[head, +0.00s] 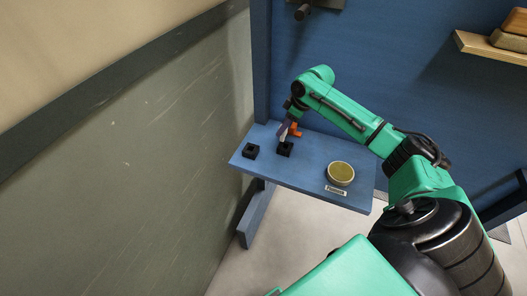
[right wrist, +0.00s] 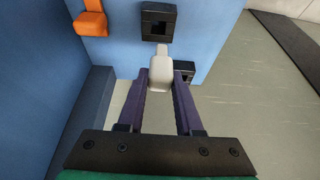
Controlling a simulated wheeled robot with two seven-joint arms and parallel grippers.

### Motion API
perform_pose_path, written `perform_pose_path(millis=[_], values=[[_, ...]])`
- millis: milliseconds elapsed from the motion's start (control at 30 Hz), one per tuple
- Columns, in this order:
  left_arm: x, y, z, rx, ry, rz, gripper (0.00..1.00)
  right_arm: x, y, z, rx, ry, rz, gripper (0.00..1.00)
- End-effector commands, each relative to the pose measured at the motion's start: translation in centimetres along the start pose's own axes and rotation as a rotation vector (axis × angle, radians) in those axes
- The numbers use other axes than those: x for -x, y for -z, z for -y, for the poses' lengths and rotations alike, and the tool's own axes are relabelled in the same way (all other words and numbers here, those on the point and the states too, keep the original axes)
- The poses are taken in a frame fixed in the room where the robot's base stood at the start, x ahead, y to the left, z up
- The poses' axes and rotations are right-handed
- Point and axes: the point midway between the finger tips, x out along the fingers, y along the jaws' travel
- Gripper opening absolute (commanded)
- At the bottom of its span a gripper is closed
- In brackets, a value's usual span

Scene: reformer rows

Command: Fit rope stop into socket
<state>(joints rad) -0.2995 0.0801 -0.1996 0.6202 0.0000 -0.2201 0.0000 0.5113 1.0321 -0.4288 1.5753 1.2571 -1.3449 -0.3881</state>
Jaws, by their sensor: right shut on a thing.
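My right gripper (head: 284,130) is above the blue shelf (head: 305,160), shut on the rope stop (right wrist: 160,72), a pale grey piece with a narrower tip. The purple fingers hold it from both sides, and its tip points at a black square socket (right wrist: 158,22). That socket also shows in the head view (head: 285,149), just below the gripper. The tip looks close to the socket's near edge; I cannot tell whether they touch. A second black socket (head: 251,151) stands to the left on the shelf and shows partly behind the right finger in the wrist view (right wrist: 185,69). My left gripper is not in view.
An orange piece (head: 295,129) stands on the shelf right behind the gripper. A round olive-gold tin (head: 340,173) sits at the right front by a small label (head: 336,190). A blue wall (head: 400,70) rises behind, and a grey wall panel (head: 140,150) is at the left.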

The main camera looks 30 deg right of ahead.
Motion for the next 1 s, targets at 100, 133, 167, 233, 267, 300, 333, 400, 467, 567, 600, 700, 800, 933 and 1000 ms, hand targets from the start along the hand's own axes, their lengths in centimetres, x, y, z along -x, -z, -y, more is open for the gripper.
perform_pose_path(millis=[100, 133, 167, 233, 267, 300, 333, 400, 467, 567, 600, 700, 800, 933, 1000], values=[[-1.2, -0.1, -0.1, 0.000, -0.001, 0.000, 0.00, -0.7, 4.0, 1.9, 0.003, 0.013, -0.013, 0.00], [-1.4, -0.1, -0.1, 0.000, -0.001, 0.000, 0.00, -0.7, 5.1, 2.5, 0.003, 0.014, -0.012, 0.00], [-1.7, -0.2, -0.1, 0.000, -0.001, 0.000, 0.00, -0.7, 6.2, 3.1, 0.004, 0.013, -0.012, 0.00], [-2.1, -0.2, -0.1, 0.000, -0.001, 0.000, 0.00, -0.4, 8.5, 4.2, 0.006, 0.007, -0.008, 0.00], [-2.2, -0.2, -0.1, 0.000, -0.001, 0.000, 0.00, -0.2, 9.2, 4.6, 0.008, 0.003, -0.007, 0.00], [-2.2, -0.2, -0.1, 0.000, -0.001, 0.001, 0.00, -0.1, 10.0, 5.1, 0.008, -0.001, -0.004, 0.00], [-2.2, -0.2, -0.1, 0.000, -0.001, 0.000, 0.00, 0.0, 10.3, 5.2, 0.008, -0.004, -0.002, 0.00], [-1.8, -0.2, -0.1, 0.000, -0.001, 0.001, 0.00, -0.7, 10.3, 5.5, 0.005, -0.004, 0.004, 0.00], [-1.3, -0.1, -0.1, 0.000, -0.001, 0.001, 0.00, -1.9, 9.7, 5.5, 0.004, -0.004, 0.007, 0.00], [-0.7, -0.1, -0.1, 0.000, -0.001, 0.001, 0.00, -4.0, 8.8, 5.5, 0.004, -0.004, 0.006, 0.00], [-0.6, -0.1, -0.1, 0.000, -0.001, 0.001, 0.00, -4.7, 8.5, 5.4, 0.004, -0.005, 0.004, 0.00], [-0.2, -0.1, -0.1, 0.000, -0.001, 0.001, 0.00, -6.3, 7.8, 5.4, 0.005, -0.005, 0.005, 0.00], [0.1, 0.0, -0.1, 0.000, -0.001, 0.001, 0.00, -8.1, 7.1, 5.4, 0.005, -0.004, 0.004, 0.00], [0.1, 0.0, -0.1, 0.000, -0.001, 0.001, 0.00, -8.9, 6.8, 5.3, 0.006, -0.007, 0.001, 0.00], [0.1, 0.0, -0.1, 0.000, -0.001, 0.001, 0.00, -8.9, 6.8, 5.3, 0.007, -0.007, 0.001, 0.00]])
